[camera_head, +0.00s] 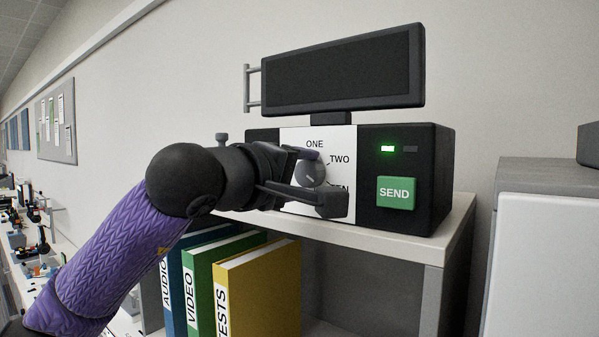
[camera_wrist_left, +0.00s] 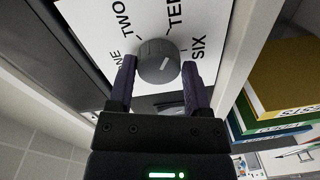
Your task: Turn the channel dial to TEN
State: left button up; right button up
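The channel dial (camera_head: 310,173) is a round grey knob on the white front panel (camera_head: 291,140) of a black box. In the left wrist view the dial (camera_wrist_left: 157,62) has a short white mark, slanting; I cannot tell for sure which label it points at. The labels ONE, TWO, TEN and SIX stand around it; in the head view TEN is partly hidden by my gripper. My left gripper (camera_head: 329,180) is open in front of the panel. In the wrist view its fingers (camera_wrist_left: 158,68) straddle the dial, with small gaps on both sides. My right gripper is out of view.
The box has a green SEND button (camera_head: 395,192), a lit green lamp (camera_head: 387,149) and a dark screen (camera_head: 343,68) above. It stands on a white shelf (camera_head: 447,225). Binders, including a yellow one (camera_head: 262,290), stand below. A white cabinet (camera_head: 548,245) is at the right.

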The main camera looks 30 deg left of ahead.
pick_arm(q)
jog(key=o, duration=0.3)
jog(key=shift+o, duration=0.2)
jog(key=shift+s, duration=0.1)
jog(key=s+b, duration=0.3)
jog(key=s, duration=0.6)
jog(key=shift+s+a+r, duration=0.25)
jog(key=shift+s+r, duration=0.05)
jog(key=shift+s, duration=0.1)
